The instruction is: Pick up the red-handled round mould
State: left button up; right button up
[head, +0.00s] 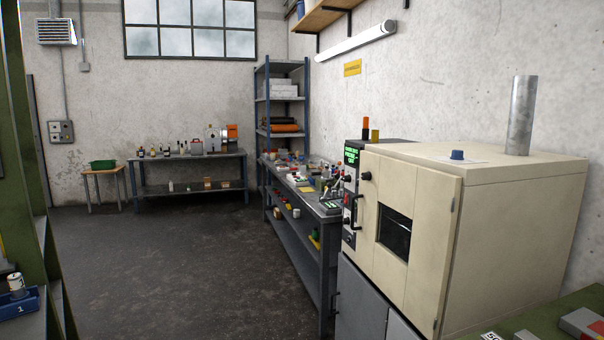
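I cannot make out a red-handled round mould in the head view. The grey workbench (327,213) along the right wall carries many small items, too small and crowded to tell apart. At the lower right corner, a grey and red object (582,325) lies on a green surface (543,321), cut off by the picture edge; I cannot tell what it is. Neither of my grippers shows.
A large cream oven (510,205) with a small window fills the right side. A blue shelf rack (259,100) stands in the corner, and a back bench (190,158) and a stool with a green basin (102,164) stand at the far wall. The dark floor (170,255) is open.

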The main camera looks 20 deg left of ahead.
aim_at(302, 169)
jog(key=i+j+u, duration=0.4)
jog(key=i, duration=0.2)
jog(key=i+u, duration=0.4)
jog(key=i, duration=0.25)
jog(key=i+u, duration=0.4)
jog(key=i, duration=0.3)
jog(key=i+j, duration=0.15)
jog(key=i, duration=1.95)
jog(key=i+j+u, duration=0.1)
jog(key=i, duration=1.95)
